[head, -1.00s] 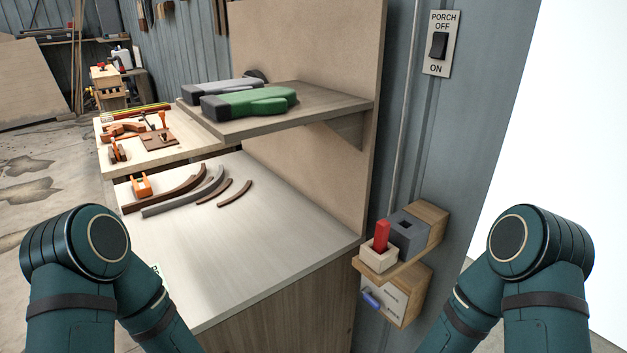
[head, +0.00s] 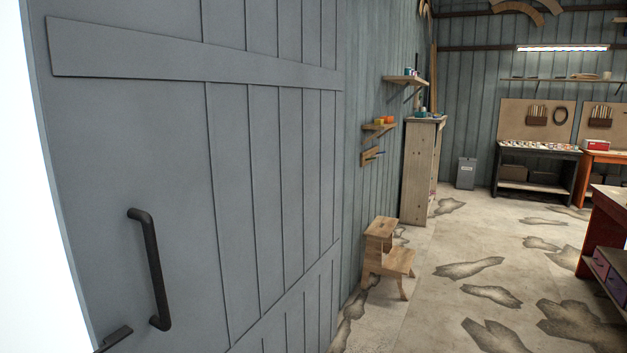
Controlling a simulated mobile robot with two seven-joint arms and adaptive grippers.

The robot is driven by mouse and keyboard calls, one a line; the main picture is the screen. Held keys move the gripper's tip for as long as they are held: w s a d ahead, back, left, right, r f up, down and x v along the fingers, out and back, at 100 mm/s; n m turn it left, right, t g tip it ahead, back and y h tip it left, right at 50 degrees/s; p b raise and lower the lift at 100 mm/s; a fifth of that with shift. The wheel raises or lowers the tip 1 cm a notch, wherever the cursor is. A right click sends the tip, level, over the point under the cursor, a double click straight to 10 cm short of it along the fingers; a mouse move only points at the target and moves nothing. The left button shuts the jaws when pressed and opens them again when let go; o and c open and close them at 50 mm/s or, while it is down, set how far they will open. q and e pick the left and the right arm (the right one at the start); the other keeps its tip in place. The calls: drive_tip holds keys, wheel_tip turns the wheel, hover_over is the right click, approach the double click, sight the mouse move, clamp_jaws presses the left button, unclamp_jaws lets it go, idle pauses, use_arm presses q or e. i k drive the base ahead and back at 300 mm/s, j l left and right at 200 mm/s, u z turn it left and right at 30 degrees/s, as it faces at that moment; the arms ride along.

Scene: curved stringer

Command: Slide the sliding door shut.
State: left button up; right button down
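The grey-blue plank sliding door (head: 285,150) fills the left half of the head view. Its black bar handle (head: 153,268) is upright near the door's left edge. A bright white opening (head: 25,200) shows to the left of that edge, so the door stands at least partly open.
A wooden step stool (head: 385,255) stands by the wall right of the door. A tall wooden cabinet (head: 418,170) is behind it. A red workbench (head: 608,230) is at the right edge. Stained concrete floor (head: 440,300) lies open between them.

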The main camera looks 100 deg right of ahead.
sight(192, 150)
drive_tip(key=z, duration=3.25)
